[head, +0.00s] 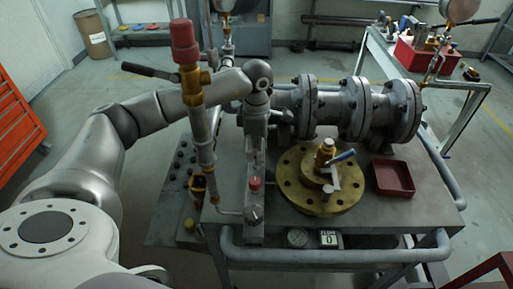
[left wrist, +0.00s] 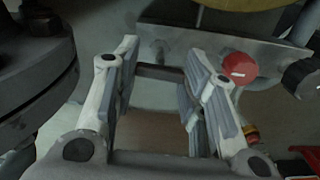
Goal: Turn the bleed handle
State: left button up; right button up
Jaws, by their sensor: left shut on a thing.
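My left gripper (head: 252,147) reaches down in front of the grey pipe, above a narrow grey panel (head: 254,215). In the left wrist view its two fingers (left wrist: 162,80) stand apart, with a dark bar (left wrist: 160,73) spanning between them. The gripper is shut on this bar, which may be the bleed handle; I cannot tell for sure. In the head view the arm and fingers hide it. My right gripper is not in view.
A red knob (head: 255,183) and a dark knob (head: 254,214) sit on the panel just below the gripper. An upright pipe with a red cap (head: 184,42) stands close by on the left. A red tray (head: 393,178) lies on the bench at right.

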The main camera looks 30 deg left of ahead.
aim_at(256, 150)
pick_arm(q)
jog(key=shift+r, duration=0.1)
jog(key=o, duration=1)
notch_tip(256, 150, up, 12)
jog(key=shift+f, duration=0.1)
dwell(0.4)
